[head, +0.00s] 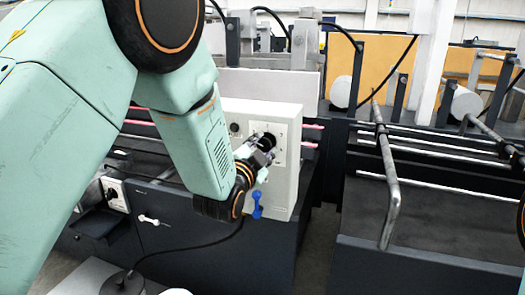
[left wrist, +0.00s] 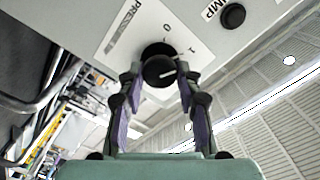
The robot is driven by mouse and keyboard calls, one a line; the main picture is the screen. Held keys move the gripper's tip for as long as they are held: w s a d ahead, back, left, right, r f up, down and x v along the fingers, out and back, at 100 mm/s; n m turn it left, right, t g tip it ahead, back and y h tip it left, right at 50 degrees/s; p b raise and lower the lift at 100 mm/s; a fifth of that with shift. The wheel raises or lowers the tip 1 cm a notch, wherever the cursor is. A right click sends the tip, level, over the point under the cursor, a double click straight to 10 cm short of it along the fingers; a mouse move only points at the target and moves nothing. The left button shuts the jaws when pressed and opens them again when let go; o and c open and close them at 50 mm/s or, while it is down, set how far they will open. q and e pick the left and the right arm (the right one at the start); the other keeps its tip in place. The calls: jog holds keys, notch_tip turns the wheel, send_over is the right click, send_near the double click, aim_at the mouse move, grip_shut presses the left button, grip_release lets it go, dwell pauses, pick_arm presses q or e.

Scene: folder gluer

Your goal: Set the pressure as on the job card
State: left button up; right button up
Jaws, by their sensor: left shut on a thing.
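The pressure knob (head: 268,140) is black and sits on the front of a pale control box (head: 284,180). In the left wrist view the knob (left wrist: 158,72) has a white line pointing right, close to the printed 1 side; its exact setting is hard to tell. The label plate (left wrist: 125,35) around it shows part of the word PRESSURE, a 0 and a 1. My left gripper (head: 262,154) is shut on the knob, its fingers on either side (left wrist: 157,80). I cannot make out a job card. My right gripper is out of view.
A black button (left wrist: 232,16) beside the knob has a label ending in MP. A blue handle (head: 257,205) hangs under my left gripper in the head view. A bent metal bar (head: 388,180) and dark machine beds stand to the right. My left arm covers much of the left.

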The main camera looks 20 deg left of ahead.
pick_arm(q)
jog(key=m, duration=0.2)
jog(key=m+b, duration=0.1)
jog(key=m, duration=0.4)
jog(key=shift+a+f+b, duration=0.1)
jog(key=shift+f+b, duration=0.15)
jog(key=shift+b, duration=0.15)
jog(key=m+b, duration=0.1)
jog(key=m, duration=0.3)
jog(key=shift+r+m, duration=0.15)
jog(key=shift+m, duration=1.25)
jog(key=shift+r+b, duration=0.15)
jog(key=shift+b, duration=0.15)
jog(key=o, duration=0.8)
jog(key=shift+c, duration=0.2)
jog(key=o, duration=0.4)
jog(key=shift+a, duration=0.1)
jog(key=s, duration=1.2)
